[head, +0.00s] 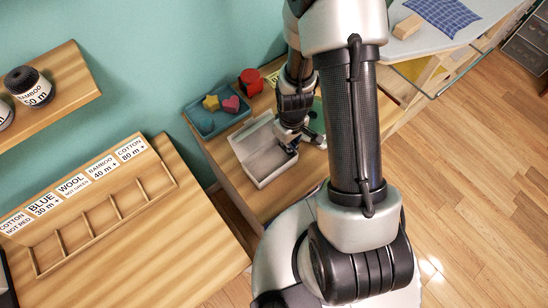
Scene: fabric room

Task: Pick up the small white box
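The small white box (251,141) stands open at the top on a wooden table in the middle of the head view. It looks empty, though my gripper covers part of its right side. My gripper (301,143) is low at the box's right edge. One dark fingertip shows at or over the right wall, and another part of the gripper shows further right. The picture is too small to tell whether the fingers touch the box or how far apart they are.
A blue tray (203,124) with a yellow and a pink-red piece lies behind the box, beside a red object (251,80). A wooden rack (62,262) with labelled slots is at left. A shelf (71,85) holds dark yarn. An ironing board (424,42) is at upper right.

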